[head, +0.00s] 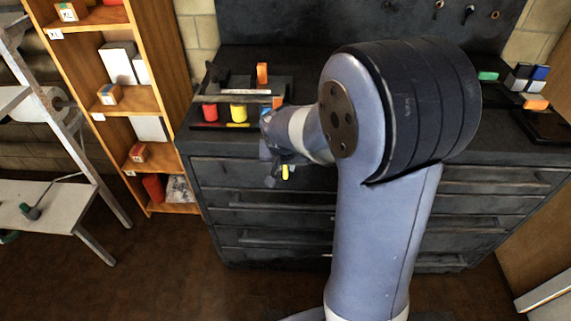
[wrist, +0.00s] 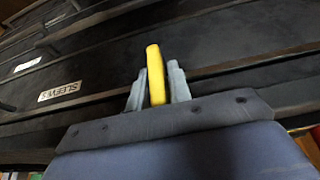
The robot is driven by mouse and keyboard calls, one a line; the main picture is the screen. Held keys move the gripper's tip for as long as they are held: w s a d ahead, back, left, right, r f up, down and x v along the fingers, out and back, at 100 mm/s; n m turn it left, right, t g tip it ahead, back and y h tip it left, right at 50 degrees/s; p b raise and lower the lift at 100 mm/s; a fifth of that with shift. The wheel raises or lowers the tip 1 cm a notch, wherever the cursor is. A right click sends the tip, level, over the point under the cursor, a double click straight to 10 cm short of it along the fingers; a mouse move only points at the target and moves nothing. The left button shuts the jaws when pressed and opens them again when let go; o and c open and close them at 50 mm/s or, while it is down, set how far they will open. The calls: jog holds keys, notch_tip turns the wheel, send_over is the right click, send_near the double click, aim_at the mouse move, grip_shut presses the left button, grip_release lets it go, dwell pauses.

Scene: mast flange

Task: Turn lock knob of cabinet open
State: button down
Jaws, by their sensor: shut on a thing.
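The cabinet (head: 260,200) is dark, with several drawers with long handles. A narrow yellow bar-shaped piece, which looks like the lock knob (wrist: 155,70), stands between my fingers in the wrist view. My gripper (wrist: 158,82) is shut on it, one grey finger on each side.
On the cabinet top, a rack with red (head: 210,112) and yellow (head: 238,112) pieces stands at left, and small coloured blocks (head: 520,78) at right. A wooden shelf (head: 180,100) stands left of the cabinet. A drawer label (wrist: 62,91) reads "SLEEVES". The floor (head: 160,270) in front is clear.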

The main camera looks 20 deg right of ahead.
jog(key=shift+a, duration=0.1)
jog(key=h+b, duration=0.1)
jog(key=g+h+b, duration=0.1)
jog(key=h+b, duration=0.1)
jog(key=shift+w+a+f+n, duration=0.1)
jog(key=shift+f+n, duration=0.1)
jog(key=shift+n, duration=0.2)
jog(key=n+g+h+b, duration=0.1)
jog(key=h+b, duration=0.1)
jog(key=h, duration=0.2)
jog(key=shift+h, duration=0.3)
jog(key=n+h+b, duration=0.1)
jog(key=h, duration=0.3)
jog(key=shift+a+f+g, duration=0.1)
jog(key=shift+g, duration=0.2)
jog(key=h, duration=0.2)
jog(key=n+h+b, duration=0.1)
jog(key=h, duration=0.1)
jog(key=shift+n+h+b, duration=0.3)
jog(key=c, duration=1.4)
grip_release()
jog(key=shift+c, duration=0.2)
